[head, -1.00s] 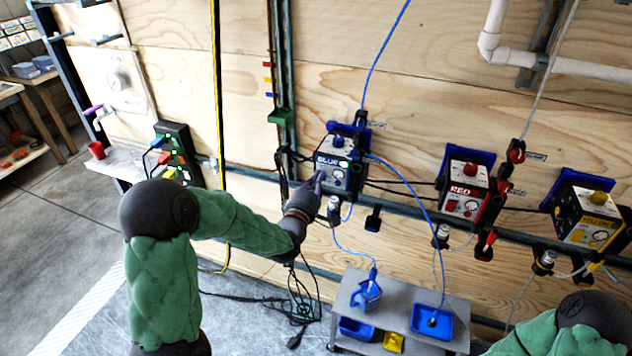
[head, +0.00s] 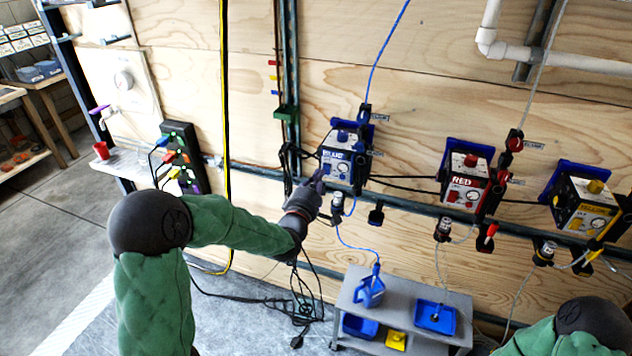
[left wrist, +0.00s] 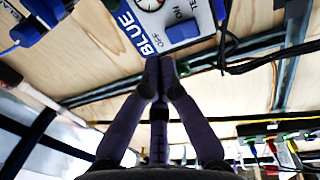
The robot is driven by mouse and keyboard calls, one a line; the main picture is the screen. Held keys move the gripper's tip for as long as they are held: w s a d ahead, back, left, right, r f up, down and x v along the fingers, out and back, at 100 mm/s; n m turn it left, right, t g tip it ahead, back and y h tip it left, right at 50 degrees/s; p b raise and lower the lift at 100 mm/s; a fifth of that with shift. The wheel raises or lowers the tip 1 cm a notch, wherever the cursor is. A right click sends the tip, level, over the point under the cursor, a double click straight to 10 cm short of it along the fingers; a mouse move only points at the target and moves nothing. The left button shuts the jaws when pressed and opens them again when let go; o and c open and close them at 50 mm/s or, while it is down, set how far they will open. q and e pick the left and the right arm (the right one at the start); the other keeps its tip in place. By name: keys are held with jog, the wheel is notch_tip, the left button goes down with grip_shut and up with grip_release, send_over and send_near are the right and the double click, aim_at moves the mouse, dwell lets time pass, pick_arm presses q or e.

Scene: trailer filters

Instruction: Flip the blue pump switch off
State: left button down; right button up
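The blue pump (head: 343,157), a box with a white and blue face marked BLUE, is mounted on the wooden wall. Its blue switch (left wrist: 183,31) shows in the left wrist view, with OFF, ON and part of a third label beside it. My left gripper (head: 318,182) is at the lower left of the pump's face. In the left wrist view my left gripper (left wrist: 159,64) has its fingers together and empty, their tips just below the switch near the OFF side. I cannot tell whether they touch it. My right gripper is out of view.
A red pump (head: 466,182) and a yellow pump (head: 585,207) hang to the right. A grey cart (head: 456,299) below holds a blue jug (head: 369,291) and a blue tray (head: 449,320). A yellow hose (head: 225,120) runs down the wall at left.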

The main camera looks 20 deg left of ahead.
pick_arm(q)
jog(key=s+r+p, duration=0.1)
jog(key=s, duration=0.8)
jog(key=shift+s+p, duration=0.4)
jog(key=s+d+f+m+g+h, duration=0.1)
jog(key=s+d+f+m+g, duration=0.15)
jog(key=f, duration=0.65)
jog(key=s+d+f+m+g, duration=0.2)
jog(key=f+m+g, duration=0.15)
jog(key=f, duration=0.55)
jog(key=s+d+f+m+g+h, duration=0.1)
jog(key=s+d+f+m+g, duration=0.15)
jog(key=f, duration=0.75)
jog(key=s+d+f+m+g+h, duration=0.1)
jog(key=s+d+f+m+g, duration=0.2)
jog(key=s+f+g, duration=0.2)
jog(key=s+d+f+m+g+h, duration=0.1)
jog(key=s+d+f+m+g, duration=0.3)
jog(key=s+f, duration=0.7)
jog(key=s+g, duration=0.1)
jog(key=s, duration=0.4)
jog(key=shift+d, duration=0.3)
